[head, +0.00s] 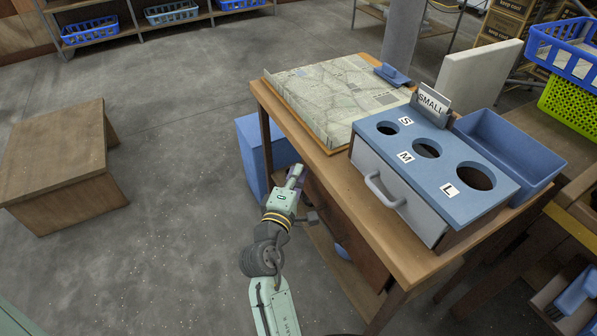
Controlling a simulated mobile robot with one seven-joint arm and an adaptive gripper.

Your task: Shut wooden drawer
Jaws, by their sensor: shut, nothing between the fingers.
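The wooden drawer (348,232) has a dark brown front and sits under the top of the wooden table (300,150), on the side facing me. My arm hides part of its left end, and I cannot tell how far out it stands. My gripper (297,171) is shut and empty, close to the table's side near the drawer's left end. I cannot tell whether it touches the drawer.
A blue-topped sorting box (437,162) with a grey front and handle stands on the table beside a map-like board (335,92). A blue bin (250,150) stands beyond my gripper. A wooden bench (50,150) is at left, with clear floor between.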

